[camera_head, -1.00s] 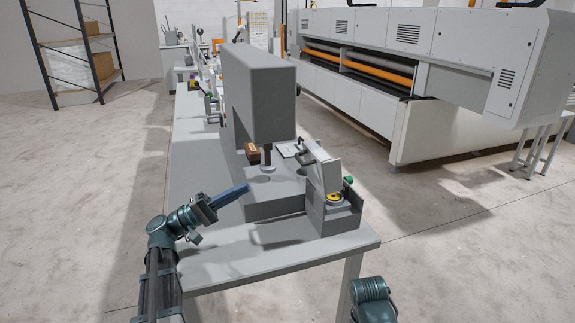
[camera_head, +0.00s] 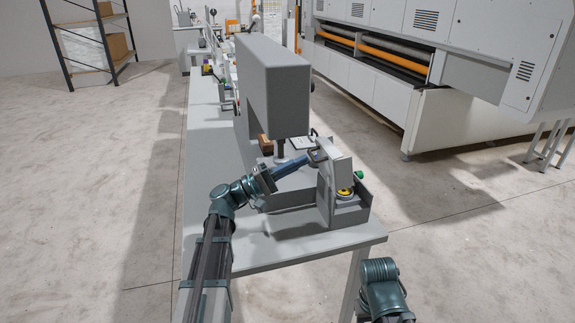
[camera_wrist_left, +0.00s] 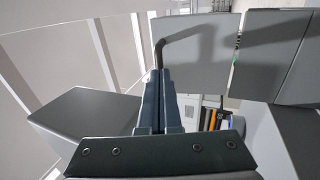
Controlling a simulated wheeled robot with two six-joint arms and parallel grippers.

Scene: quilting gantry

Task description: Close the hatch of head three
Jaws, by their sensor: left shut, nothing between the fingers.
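The hatch (camera_head: 337,158) is a light grey plate standing up, slightly tilted, at the near end of the sewing head (camera_head: 272,75). It stands open beside a small grey housing (camera_head: 354,214) with a yellow round part (camera_head: 345,193) showing. A dark bent handle (camera_wrist_left: 182,34) is on the hatch in the left wrist view. My left gripper (camera_head: 309,159) is shut and empty, its blue fingertips close to the hatch's left side. In the left wrist view the fingertips (camera_wrist_left: 159,73) overlap the handle's lower end; contact cannot be told.
The grey table (camera_head: 300,247) carries the head and ends just in front of the housing. A green knob (camera_head: 359,175) sits right of the hatch. A brown block (camera_head: 264,143) is under the head's arm. A large white machine (camera_head: 440,120) stands across the aisle.

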